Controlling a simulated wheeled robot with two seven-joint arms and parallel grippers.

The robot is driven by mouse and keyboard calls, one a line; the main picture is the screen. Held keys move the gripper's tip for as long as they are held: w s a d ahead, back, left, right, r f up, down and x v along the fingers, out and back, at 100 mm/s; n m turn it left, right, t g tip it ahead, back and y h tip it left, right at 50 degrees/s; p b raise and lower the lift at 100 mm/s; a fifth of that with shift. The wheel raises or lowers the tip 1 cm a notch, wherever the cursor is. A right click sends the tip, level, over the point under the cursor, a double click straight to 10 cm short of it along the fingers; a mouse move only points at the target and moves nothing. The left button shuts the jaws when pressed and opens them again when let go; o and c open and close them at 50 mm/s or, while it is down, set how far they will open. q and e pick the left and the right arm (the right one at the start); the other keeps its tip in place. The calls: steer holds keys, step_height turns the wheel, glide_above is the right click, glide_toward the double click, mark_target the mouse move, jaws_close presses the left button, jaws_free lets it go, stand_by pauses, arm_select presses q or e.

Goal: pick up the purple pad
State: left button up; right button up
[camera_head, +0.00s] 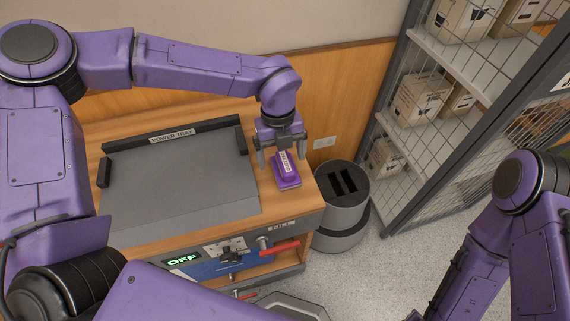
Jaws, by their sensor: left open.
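The purple pad (287,178) lies on the wooden counter top, right of the grey power tray (180,175). It is a small purple block with a pale label on top. My left gripper (283,160) points down at the pad's far end, with its fingers apart on either side of it. I cannot tell whether the fingers touch the pad. My right arm (530,230) is at the right edge of the view, and its gripper is not clearly visible.
A grey bin with a slotted dark lid (343,185) stands on the floor right of the counter. A caged shelf (440,110) holds boxes at the right. A panel with red handles (280,246) and an OFF display is on the counter's front.

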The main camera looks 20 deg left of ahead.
mark_target(285, 161)
arm_select(q)
steer(key=f, duration=0.2)
steer(key=w+f, duration=0.1)
steer(key=f, duration=0.1)
steer(key=d+f+p, duration=0.1)
steer(key=f, duration=0.1)
steer(key=shift+w, duration=0.15)
steer(key=shift+s+a+r, duration=0.1)
steer(key=shift+s+r, duration=0.05)
steer(key=shift+s, duration=0.15)
steer(key=shift+c, duration=0.9)
steer(key=c, duration=1)
arm_select(e)
steer(key=shift+w+r, duration=0.25)
steer(key=shift+r, duration=0.3)
steer(key=shift+f, duration=0.1)
